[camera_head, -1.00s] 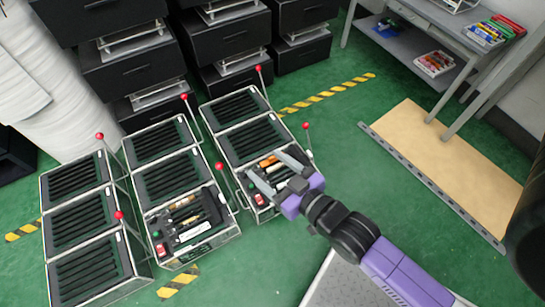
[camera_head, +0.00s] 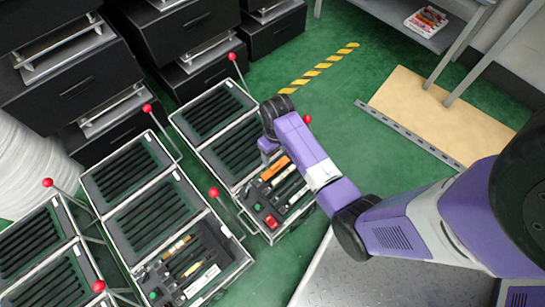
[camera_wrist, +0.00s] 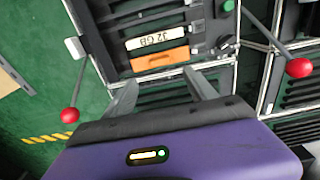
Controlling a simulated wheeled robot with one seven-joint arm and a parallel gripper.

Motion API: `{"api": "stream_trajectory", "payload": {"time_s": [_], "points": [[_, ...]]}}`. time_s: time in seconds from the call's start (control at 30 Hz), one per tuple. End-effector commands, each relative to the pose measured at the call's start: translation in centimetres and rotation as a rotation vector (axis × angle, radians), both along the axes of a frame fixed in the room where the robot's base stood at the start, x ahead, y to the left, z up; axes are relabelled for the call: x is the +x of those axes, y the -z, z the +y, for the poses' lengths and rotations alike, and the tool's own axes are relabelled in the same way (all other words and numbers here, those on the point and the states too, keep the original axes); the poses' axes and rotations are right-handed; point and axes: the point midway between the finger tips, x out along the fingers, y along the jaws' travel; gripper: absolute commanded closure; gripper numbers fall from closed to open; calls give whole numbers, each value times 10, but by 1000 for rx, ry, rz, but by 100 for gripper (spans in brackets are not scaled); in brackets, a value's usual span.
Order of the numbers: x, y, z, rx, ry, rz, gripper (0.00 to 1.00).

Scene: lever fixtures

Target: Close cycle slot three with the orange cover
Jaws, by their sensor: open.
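The orange cover (camera_head: 274,168) lies in the front compartment of the right-hand case (camera_head: 222,148). In the wrist view the orange cover (camera_wrist: 160,60) is beside a white bar marked 32 GB (camera_wrist: 155,37). My gripper (camera_wrist: 162,92) is open and empty, its two fingers pointing toward the cover, with a gap between them and it. In the head view my own arm largely hides the fingers. I cannot tell which slot is slot three; the two rear compartments of this case hold dark parallel slots.
Levers with red balls stand beside the cases; in the wrist view one red ball (camera_wrist: 69,115) is at left and another (camera_wrist: 299,68) at right. A red button (camera_head: 271,222) is in the front compartment. Two more cases stand left.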

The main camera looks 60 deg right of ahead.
Motion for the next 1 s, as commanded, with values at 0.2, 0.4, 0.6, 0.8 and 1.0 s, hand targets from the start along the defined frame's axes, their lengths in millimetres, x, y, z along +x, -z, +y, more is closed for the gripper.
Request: {"api": "stream_trajectory", "payload": {"time_s": [0.2, 0.4, 0.6, 0.8, 1.0], "points": [[-7, 16, 4, 16, -13, 31, 35], [-6, 30, 4, 15, -12, 27, 35], [-4, 51, 3, 14, -12, 27, 35], [-3, 76, 2, 14, -11, 26, 35], [-3, 77, 2, 14, -11, 26, 35]]}}
